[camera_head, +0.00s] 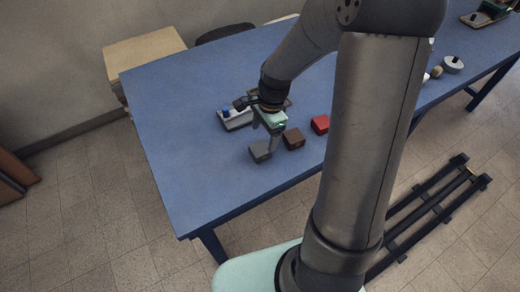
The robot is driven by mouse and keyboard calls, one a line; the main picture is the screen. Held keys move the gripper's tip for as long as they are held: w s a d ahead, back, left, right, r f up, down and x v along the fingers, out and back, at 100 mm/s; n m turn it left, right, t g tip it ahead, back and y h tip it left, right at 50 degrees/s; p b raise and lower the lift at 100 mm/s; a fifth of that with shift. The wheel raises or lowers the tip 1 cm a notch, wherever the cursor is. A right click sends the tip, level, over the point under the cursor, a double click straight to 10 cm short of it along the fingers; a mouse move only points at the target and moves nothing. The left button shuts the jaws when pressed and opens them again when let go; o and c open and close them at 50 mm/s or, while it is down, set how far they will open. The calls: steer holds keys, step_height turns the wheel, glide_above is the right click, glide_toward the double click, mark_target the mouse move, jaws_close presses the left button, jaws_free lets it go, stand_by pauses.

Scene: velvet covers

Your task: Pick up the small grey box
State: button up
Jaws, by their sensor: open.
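The small grey box (259,152) sits on the blue table (190,150), toward its front edge. My gripper (271,144) is open and points down, just above and to the right of the box in the picture. Its fingers overlap the view near the box's right side. I cannot tell whether they touch it or stand around it. Part of the box's right side is hidden by the fingers.
A brown box (293,139) stands close to the right of the grey box, with a red box (320,124) beyond it. A grey tray (236,120) with a blue item lies behind. The table's left part is clear.

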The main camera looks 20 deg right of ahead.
mark_target(260, 148)
steer(key=f, duration=0.3)
steer(key=a+f, duration=0.1)
steer(key=f, duration=0.3)
steer(key=shift+s+a+f, duration=0.1)
steer(key=shift+a+f, duration=0.05)
steer(key=shift+a, duration=0.05)
steer(key=c, duration=1.1)
